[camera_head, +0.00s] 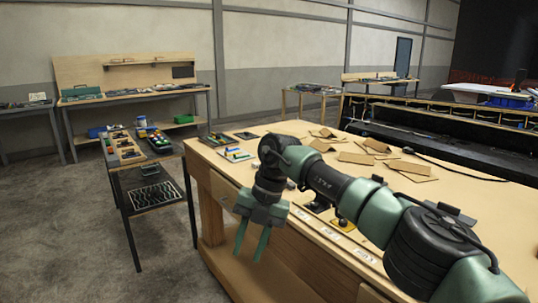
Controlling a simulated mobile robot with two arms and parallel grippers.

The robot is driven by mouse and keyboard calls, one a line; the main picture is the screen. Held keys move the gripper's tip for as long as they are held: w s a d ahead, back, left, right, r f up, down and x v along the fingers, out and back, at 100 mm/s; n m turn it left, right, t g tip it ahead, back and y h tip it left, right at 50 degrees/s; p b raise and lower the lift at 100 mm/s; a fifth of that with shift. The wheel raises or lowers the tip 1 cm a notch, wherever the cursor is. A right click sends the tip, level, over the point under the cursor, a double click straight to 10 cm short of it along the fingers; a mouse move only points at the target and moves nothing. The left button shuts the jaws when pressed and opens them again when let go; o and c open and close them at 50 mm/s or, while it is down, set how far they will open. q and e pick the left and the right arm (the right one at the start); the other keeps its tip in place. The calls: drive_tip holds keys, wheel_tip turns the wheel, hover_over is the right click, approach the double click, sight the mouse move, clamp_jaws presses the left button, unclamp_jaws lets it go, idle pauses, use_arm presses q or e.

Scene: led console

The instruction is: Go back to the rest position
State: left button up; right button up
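My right arm comes in from the lower right and reaches over the front edge of the wooden workbench (470,215). My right gripper (248,256) hangs fingers down in front of the bench's left front corner. Its two green fingers are apart, with nothing between them. My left gripper is not in view. A small board with coloured parts (236,154) lies on the far left of the bench top, apart from the gripper. Part of the bench's front edge is hidden behind my arm.
A dark cart (165,179) with bins and coloured parts stands left of the bench. Flat cardboard pieces (408,167) lie on the bench top. A small dark device with a yellow part (341,223) and white labels sit near its front edge. Open floor lies at left.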

drive_tip(key=a+f+m+y, duration=0.5)
drive_tip(key=a+f+y, duration=0.6)
drive_tip(key=f, duration=0.1)
drive_tip(key=s+d+f+m+t+h, duration=0.15)
drive_tip(key=d+f+m+t, duration=0.35)
drive_tip(key=f, duration=0.5)
drive_tip(key=d+f+m+t+h, duration=0.2)
drive_tip(key=d+f+m+t, duration=0.2)
drive_tip(key=d+f+m, duration=0.45)
drive_tip(key=s+d+f+m+t+h, duration=0.1)
drive_tip(key=d+f+m+t+h, duration=0.25)
drive_tip(key=f, duration=0.75)
drive_tip(key=s+d+f+m+g+h, duration=0.2)
drive_tip(key=s+d+f+m, duration=0.3)
drive_tip(key=s+f, duration=0.5)
drive_tip(key=s+d+f+m+g+h, duration=0.2)
drive_tip(key=s+d+f+h, duration=0.1)
drive_tip(key=s+d+f, duration=0.65)
drive_tip(key=s+d+f+m+g+h, duration=0.1)
drive_tip(key=s+d+f+g, duration=0.2)
drive_tip(key=s, duration=1.2)
drive_tip(key=s+d+f+m+g+h+p, duration=0.1)
drive_tip(key=s+d+f+m+g, duration=0.1)
drive_tip(key=s, duration=1.4)
wheel_tip(320, 180, down, 3)
drive_tip(key=shift+s+d+f+g+h, duration=0.1)
drive_tip(key=shift+s+d+g+h, duration=0.15)
drive_tip(key=shift+d+g, duration=0.6)
